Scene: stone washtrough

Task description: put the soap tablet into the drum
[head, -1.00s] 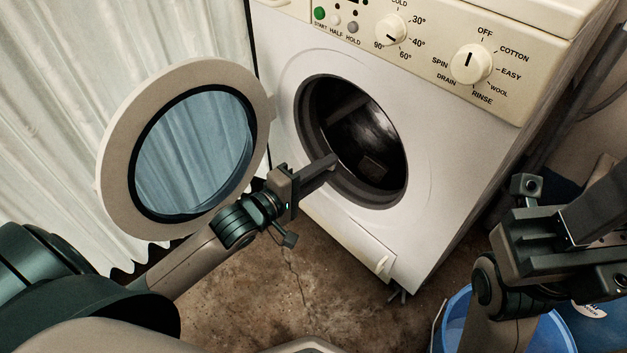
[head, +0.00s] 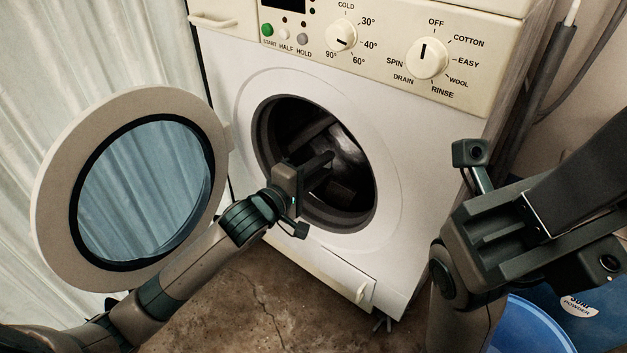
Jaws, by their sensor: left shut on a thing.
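The drum (head: 352,150) of the white washing machine is open, dark inside, with a paler sheen at its back. My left gripper (head: 328,158) reaches through the round opening with its fingers inside the drum mouth. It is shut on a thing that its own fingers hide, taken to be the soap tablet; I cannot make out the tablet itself. A dark squarish shape shows low in the drum, too dim to name. My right gripper (head: 590,190) is at the right, large and close, away from the drum; its jaw gap cannot be made out.
The round glass door (head: 145,190) hangs open at the left, close above my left arm. A pale curtain (head: 60,70) is behind it. A blue tub (head: 525,330) and a powder packet (head: 580,306) are at lower right. Cracked floor (head: 250,300) shows in front of the machine.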

